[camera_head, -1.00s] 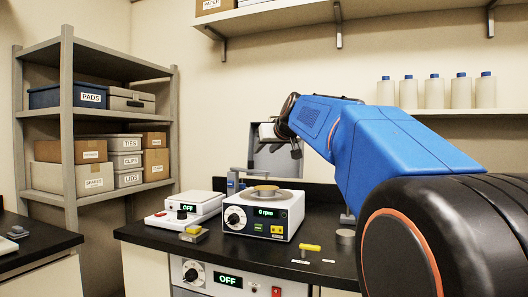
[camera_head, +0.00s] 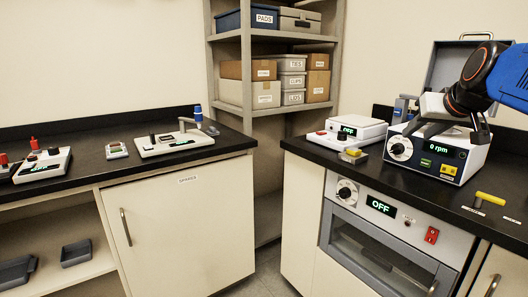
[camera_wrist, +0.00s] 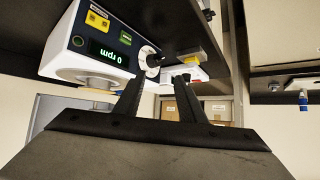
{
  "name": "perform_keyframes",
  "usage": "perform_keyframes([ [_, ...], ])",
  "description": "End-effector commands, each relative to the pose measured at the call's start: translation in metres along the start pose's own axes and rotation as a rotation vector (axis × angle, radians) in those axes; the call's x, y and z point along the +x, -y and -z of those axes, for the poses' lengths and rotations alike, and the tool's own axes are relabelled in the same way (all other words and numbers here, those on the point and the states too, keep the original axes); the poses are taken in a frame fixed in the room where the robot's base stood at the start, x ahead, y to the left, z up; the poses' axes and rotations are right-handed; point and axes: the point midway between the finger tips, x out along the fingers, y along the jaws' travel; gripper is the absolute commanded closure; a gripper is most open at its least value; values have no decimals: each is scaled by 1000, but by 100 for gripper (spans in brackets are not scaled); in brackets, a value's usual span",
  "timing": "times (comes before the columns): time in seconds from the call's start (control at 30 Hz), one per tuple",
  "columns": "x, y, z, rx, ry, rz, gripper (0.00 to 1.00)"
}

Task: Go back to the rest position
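My blue arm (camera_head: 512,75) comes in from the right edge of the head view. My gripper (camera_head: 450,132) points down, in front of or just over the white spin device reading "0 rpm" (camera_head: 447,168); I cannot tell if they touch. In the wrist view my gripper's two dark fingers (camera_wrist: 163,84) are spread with nothing held between them. The spin device (camera_wrist: 105,45) appears upside down there, beyond the fingers. A stylus-type instrument (camera_head: 174,145) with a small arm stands on the left bench.
A white "OFF" unit (camera_head: 347,128) and a small yellow-topped block (camera_head: 353,155) sit left of the spin device. A yellow-handled tool (camera_head: 490,198) lies at the right. An oven (camera_head: 385,225) is below. Shelving (camera_head: 245,70) stands behind the open floor (camera_head: 270,262) between benches.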

Motion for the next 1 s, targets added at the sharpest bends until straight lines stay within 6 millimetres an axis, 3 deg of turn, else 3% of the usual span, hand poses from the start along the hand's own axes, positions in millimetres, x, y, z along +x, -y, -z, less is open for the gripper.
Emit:
perform_keyframes([
  [0.03,-1,15,-30,-10,37,16,63],
  [0.1,-1,30,-70,-19,92,31,63],
  [0.3,-6,60,-190,-53,245,58,63],
  [0.5,-14,73,-307,-96,386,64,63],
  [0.6,-18,74,-353,-117,440,60,63],
  [0.7,-20,72,-384,-131,477,55,63],
  [0.8,-22,70,-401,-139,496,50,63],
  [1.0,-22,70,-406,-140,503,49,63],
])
